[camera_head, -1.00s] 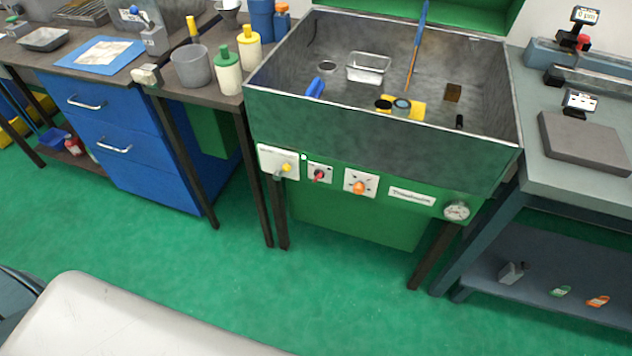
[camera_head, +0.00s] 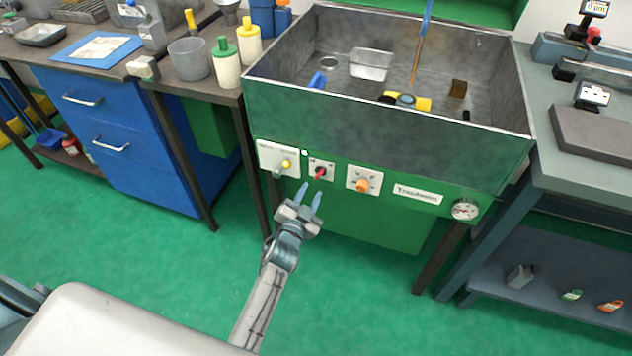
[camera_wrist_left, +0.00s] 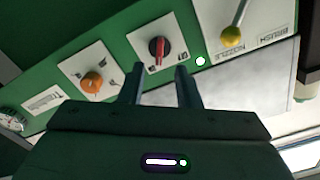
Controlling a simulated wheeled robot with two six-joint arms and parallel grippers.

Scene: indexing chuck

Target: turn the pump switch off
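The red-handled rotary switch (camera_head: 320,171) sits on a small white plate on the green front panel of the sink unit. It also shows in the left wrist view (camera_wrist_left: 158,50), with its red handle roughly upright in that picture and small, hard-to-read lettering beside it. A small round white lamp (camera_head: 304,153) near the plate's upper left looks lit. My left gripper (camera_head: 310,189) is open and empty, with its two fingers pointing at the switch from just below it. In the left wrist view the fingers (camera_wrist_left: 159,78) are apart, short of the switch. My right gripper is out of view.
A yellow-knobbed lever (camera_head: 286,164) is left of the switch, and an orange knob (camera_head: 362,186) is right of it. A gauge (camera_head: 464,209) sits at the panel's right end. The sink wall (camera_head: 390,140) rises above the panel. The green floor in front is clear.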

